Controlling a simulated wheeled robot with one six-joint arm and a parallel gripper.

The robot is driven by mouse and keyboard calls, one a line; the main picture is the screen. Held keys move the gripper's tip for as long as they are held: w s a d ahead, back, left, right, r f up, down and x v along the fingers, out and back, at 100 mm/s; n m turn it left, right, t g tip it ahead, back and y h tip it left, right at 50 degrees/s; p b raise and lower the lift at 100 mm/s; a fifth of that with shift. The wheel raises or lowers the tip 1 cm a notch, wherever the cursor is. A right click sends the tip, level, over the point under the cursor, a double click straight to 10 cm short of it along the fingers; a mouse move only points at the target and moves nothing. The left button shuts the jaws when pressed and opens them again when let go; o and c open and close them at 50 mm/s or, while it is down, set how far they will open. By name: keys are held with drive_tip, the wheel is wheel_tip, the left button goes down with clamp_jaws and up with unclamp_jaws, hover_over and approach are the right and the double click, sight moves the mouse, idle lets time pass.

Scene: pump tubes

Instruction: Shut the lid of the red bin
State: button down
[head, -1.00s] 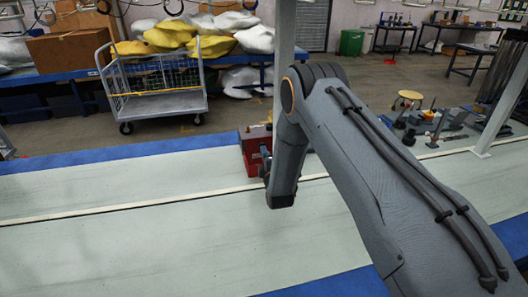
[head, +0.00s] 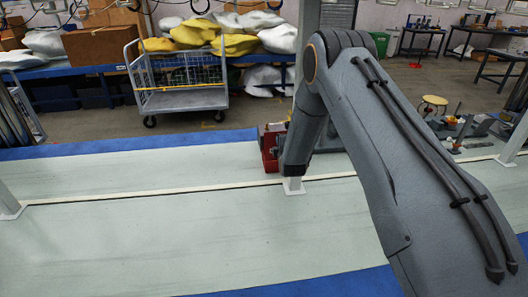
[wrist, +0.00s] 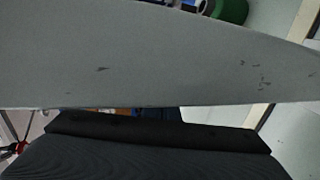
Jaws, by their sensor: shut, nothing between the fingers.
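The red bin (head: 269,154) stands on the pale bench top in the head view, just left of my arm's hanging link, which covers its right part. A small upright red part shows at its top. I cannot tell how far its lid is open. My gripper's fingers are hidden behind the arm in the head view. In the wrist view my gripper (wrist: 160,132) shows as a dark bar and ribbed body along the lower edge, shut and empty. A large scuffed grey surface (wrist: 140,60) fills the upper wrist view close up; I cannot tell what it belongs to.
The bench top (head: 130,230) is clear on the left. A grey post (head: 306,20) rises from the bench behind my arm. A wire trolley (head: 180,85) stands on the floor beyond. Loose tools and parts (head: 465,128) lie on the bench at right. A green object (wrist: 231,10) shows in the wrist view.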

drive_tip(key=shift+w+a+r+b, duration=0.1)
drive_tip(key=shift+w+r+b, duration=0.05)
drive_tip(key=shift+w+b, duration=1.35)
drive_tip(key=shift+w, duration=0.15)
